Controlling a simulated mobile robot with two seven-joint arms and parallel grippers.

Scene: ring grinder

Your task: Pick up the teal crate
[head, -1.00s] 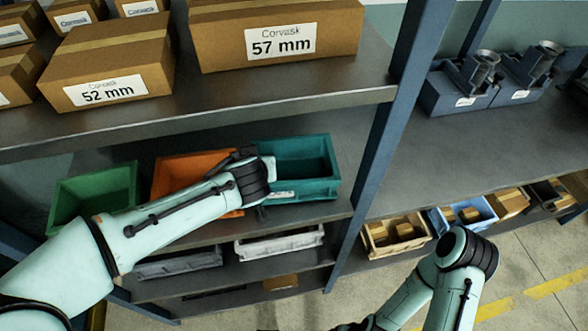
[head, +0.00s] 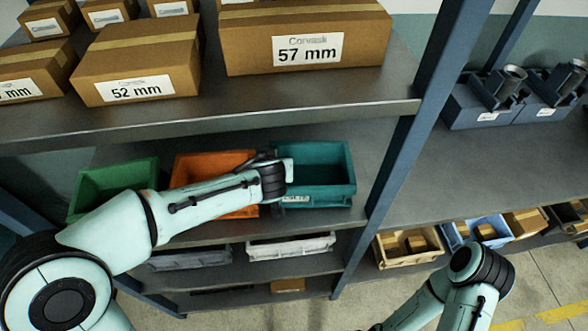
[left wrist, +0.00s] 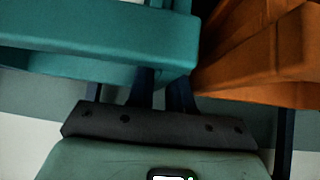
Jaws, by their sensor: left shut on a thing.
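The teal crate (head: 322,190) sits on the middle shelf at the right end of a row of crates, upright and with a dark, apparently empty inside. It also shows at the upper left of the left wrist view (left wrist: 90,45). My left gripper (left wrist: 163,80) is at the crate's left end, beside the orange crate, and is shut on the teal crate's wall near the corner. In the head view my left wrist covers that corner, so the fingertips are mostly hidden. My right arm shows at the lower right, but its gripper is out of view.
The orange crate (head: 192,168) stands close to the left of the teal crate, with a green crate (head: 112,187) beyond it. A shelf board with cardboard boxes (head: 305,45) hangs above. A blue post (head: 395,150) stands just right of the teal crate. Pale grey bins (head: 290,247) lie below.

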